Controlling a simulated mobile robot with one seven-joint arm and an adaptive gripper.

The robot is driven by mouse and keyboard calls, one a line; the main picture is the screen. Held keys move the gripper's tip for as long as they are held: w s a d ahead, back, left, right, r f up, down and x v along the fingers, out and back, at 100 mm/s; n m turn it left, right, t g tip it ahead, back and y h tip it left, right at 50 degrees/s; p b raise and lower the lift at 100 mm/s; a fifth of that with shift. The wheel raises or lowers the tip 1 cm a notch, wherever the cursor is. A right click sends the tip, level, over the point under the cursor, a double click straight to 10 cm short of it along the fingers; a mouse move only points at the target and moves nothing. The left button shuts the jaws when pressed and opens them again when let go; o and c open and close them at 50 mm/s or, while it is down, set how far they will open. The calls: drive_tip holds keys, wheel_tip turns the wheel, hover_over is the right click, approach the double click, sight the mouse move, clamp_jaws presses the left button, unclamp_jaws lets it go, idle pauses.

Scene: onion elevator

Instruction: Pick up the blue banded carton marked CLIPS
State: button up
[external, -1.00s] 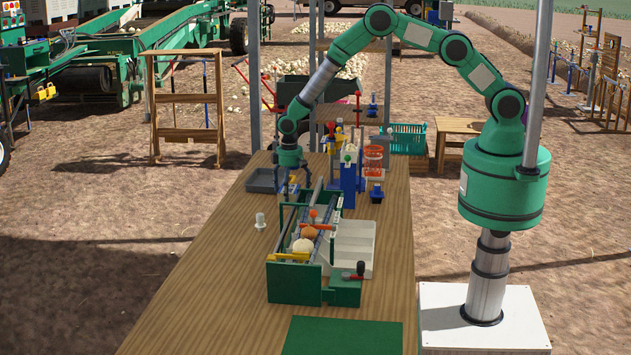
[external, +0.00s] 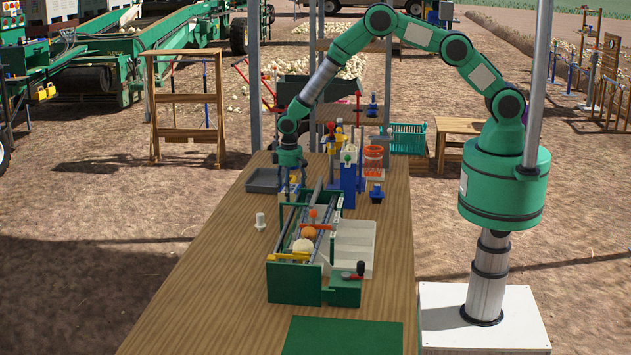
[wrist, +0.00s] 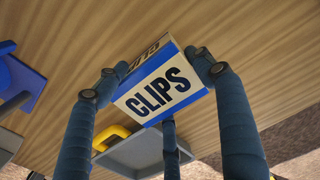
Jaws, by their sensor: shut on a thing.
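The carton (wrist: 160,88) is white with blue bands and black CLIPS lettering, and it fills the middle of the wrist view. My gripper (wrist: 155,82) is shut on it, with dark fingers at its left and right sides and a third finger below it in the picture. In the external view, my gripper (external: 290,186) points down over the wooden table, just behind the green-framed machine. The carton (external: 288,191) is small there and partly covered by the fingers. I cannot tell how far it is above the table.
A grey tray (external: 263,181) lies just left of my gripper. The green machine (external: 294,283) stands in front, and a blue stand (external: 348,184) is to the right. A small white object (external: 260,221) stands at the left. The table's (external: 205,290) left front is clear.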

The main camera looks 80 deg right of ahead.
drive_tip(key=shift+r, duration=0.1)
wheel_tip(320, 180, up, 10)
drive_tip(key=shift+f, duration=0.1)
idle(0.4)
